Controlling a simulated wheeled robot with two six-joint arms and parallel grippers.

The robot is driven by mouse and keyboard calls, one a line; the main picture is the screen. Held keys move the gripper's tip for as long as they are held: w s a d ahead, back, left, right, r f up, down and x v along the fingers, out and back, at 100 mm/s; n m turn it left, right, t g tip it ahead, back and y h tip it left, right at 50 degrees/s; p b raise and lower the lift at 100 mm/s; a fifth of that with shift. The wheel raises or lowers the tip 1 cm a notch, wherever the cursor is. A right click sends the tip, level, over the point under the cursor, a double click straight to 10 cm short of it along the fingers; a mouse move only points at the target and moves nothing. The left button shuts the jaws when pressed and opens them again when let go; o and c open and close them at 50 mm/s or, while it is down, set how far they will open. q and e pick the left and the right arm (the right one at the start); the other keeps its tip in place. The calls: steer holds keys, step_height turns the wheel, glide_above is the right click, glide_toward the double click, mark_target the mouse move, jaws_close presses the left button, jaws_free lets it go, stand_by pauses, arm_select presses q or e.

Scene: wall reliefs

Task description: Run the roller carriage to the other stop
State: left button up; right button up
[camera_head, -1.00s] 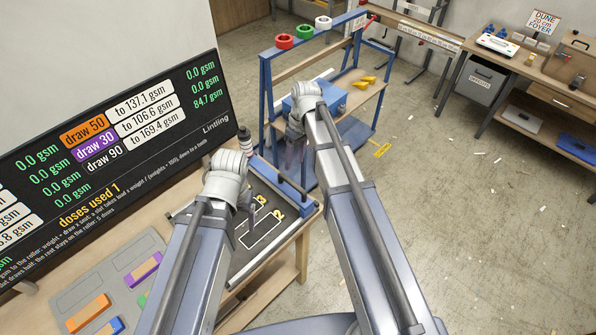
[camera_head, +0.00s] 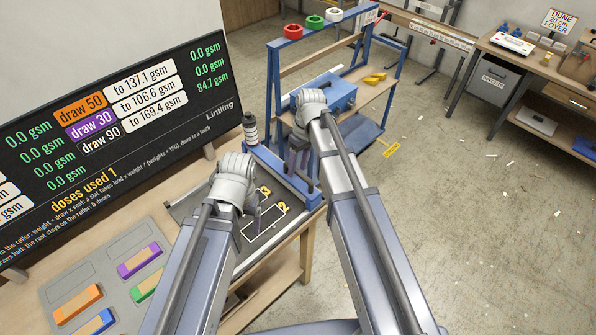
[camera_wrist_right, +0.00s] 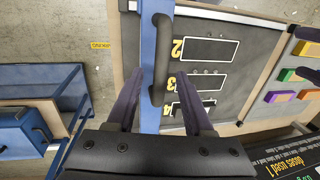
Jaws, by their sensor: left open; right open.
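The roller carriage appears as a blue crossbar (camera_head: 313,199) at the far right end of the dark board (camera_head: 278,230). In the right wrist view, the blue bar (camera_wrist_right: 149,45) carries a black bar handle (camera_wrist_right: 164,52). My right gripper (camera_head: 299,158) is over this bar in the head view. In the right wrist view its open fingers (camera_wrist_right: 158,103) stand either side of the bar and the handle's near end; I cannot tell whether they touch. My left gripper (camera_head: 250,212) is open and empty above the board, left of the bar.
Numbered outlined slots (camera_wrist_right: 207,50) mark the board. Orange (camera_head: 78,302), purple (camera_head: 139,260) and green (camera_head: 147,287) blocks lie on a grey tray at left. A dark display (camera_head: 110,140) stands behind. A blue rack (camera_head: 275,75) stands beyond the bench; open floor lies right.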

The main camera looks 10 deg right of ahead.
jaws_close()
stand_by(0.5)
stand_by(1.0)
